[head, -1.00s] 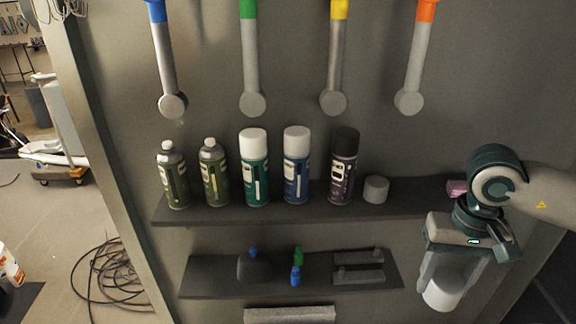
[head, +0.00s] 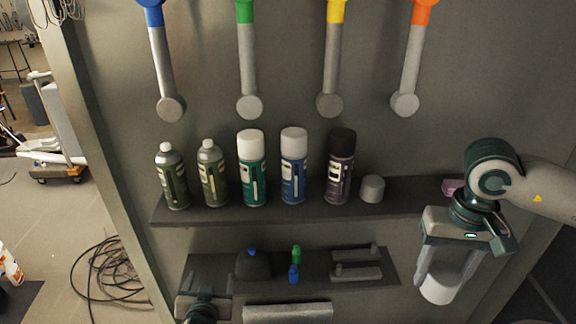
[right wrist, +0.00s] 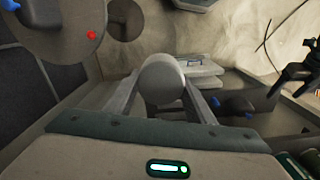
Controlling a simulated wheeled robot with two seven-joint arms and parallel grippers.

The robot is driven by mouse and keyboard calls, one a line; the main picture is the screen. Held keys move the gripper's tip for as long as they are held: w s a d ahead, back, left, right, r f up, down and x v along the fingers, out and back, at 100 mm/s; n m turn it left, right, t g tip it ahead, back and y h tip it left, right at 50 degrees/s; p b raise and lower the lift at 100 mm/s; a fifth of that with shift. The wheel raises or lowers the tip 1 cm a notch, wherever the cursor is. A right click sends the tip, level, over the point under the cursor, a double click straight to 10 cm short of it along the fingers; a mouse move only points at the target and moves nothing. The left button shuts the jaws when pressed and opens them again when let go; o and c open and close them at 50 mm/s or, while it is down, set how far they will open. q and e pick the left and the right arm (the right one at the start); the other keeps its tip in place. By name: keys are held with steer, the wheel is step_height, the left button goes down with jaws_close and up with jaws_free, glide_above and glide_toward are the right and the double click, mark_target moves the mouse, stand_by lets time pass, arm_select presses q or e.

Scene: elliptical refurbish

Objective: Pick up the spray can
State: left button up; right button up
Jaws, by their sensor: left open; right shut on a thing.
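Several spray cans stand upright on the upper shelf: two olive cans with small white tips (head: 172,177) (head: 213,174), a teal can with a white cap (head: 252,168), a blue one with a white cap (head: 294,167) and a purple one with a dark cap (head: 340,167). My right gripper (head: 441,280), right of the shelf, is shut on a pale grey rounded cylinder (head: 443,289), also between the fingers in the right wrist view (right wrist: 162,80). I cannot tell whether it is a can. My left gripper (head: 210,280) is open, low at the left by the lower shelf, below the cans.
A small grey cylinder (head: 372,188) and a pink block (head: 452,187) are on the upper shelf (head: 230,215). The lower shelf (head: 320,285) holds a dark rounded item (head: 253,264) and small green and blue pieces (head: 295,263). Handles with coloured tops hang above.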

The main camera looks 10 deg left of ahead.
arm_select(q)
steer(key=s+a+r+n+t+y, duration=0.1)
steer(key=a+r, duration=0.1)
steer(key=r, duration=0.7)
steer(key=s+a+r+n+t+y, duration=0.1)
steer(key=a+r+n+y, duration=0.1)
steer(key=r, duration=0.6)
arm_select(e)
steer(key=shift+r, duration=0.3)
arm_select(q)
steer(key=n+t+y, duration=0.1)
steer(key=t+y, duration=0.1)
glide_toward(172, 189)
steer(key=shift+w+a+r, duration=0.25)
steer(key=shift+w+a, duration=0.25)
steer(key=shift+w, duration=0.05)
steer(key=p+x, duration=0.3)
steer(key=x, duration=0.2)
steer(key=shift+w+a, duration=0.2)
steer(key=shift+w, duration=0.15)
arm_select(e)
step_height(172, 189, up, 3)
steer(key=shift+f, duration=0.2)
arm_select(q)
steer(key=shift+w+a+f, duration=0.1)
steer(key=shift+w+a, duration=0.1)
steer(key=shift+w, duration=0.3)
arm_select(e)
steer(key=shift+r, duration=0.1)
